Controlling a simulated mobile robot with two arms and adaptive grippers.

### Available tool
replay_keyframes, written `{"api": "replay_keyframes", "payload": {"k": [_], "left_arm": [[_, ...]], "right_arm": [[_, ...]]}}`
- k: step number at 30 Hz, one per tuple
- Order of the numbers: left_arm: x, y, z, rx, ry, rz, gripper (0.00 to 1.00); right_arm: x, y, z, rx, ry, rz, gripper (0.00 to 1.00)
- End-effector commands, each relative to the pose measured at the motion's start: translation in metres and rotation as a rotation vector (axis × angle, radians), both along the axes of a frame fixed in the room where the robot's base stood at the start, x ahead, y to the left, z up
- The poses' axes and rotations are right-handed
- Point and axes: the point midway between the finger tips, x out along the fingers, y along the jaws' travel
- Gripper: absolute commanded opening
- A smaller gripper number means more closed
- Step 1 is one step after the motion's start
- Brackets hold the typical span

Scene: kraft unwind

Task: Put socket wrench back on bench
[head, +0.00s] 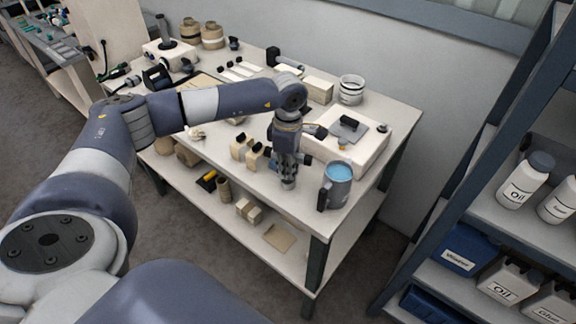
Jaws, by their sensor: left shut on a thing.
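The bench (305,212) is a light-topped table with a lower shelf, in the middle of the head view. My left gripper (287,170) points down over the bench's front right part. It is shut on a small grey metallic thing (288,184), which looks like the socket wrench. The fingers hide most of it, and I cannot tell whether its lower end touches the bench top. My right gripper is not in view.
A grey mug with blue contents (338,185) stands close right of the gripper. A white box (352,150) is behind it, and small wooden blocks (248,155) are to its left. A shelf rack with oil bottles (524,180) stands at the right.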

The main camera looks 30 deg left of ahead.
Motion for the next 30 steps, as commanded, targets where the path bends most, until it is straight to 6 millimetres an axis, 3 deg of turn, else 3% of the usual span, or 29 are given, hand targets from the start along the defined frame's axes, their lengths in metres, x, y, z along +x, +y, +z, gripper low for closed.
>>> {"api": "replay_keyframes", "payload": {"k": [8,9,11,12,25,30], "left_arm": [[0.000,0.000,-0.004,-0.001,0.000,-0.001,0.00],[0.000,0.000,-0.003,0.000,0.001,-0.001,0.14],[0.000,0.000,-0.003,0.000,0.001,-0.001,0.28],[0.000,0.000,-0.003,0.000,0.001,-0.001,0.30],[0.001,0.000,0.004,-0.001,-0.003,-0.001,0.30],[0.002,-0.001,0.033,-0.001,-0.004,-0.002,0.30]], "right_arm": [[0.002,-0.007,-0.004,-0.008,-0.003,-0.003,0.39],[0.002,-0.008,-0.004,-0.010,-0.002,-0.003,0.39],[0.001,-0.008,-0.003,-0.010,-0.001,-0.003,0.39],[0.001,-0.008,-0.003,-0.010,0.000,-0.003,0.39],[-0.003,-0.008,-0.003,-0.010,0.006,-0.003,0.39],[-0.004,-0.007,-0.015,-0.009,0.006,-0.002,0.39]]}}
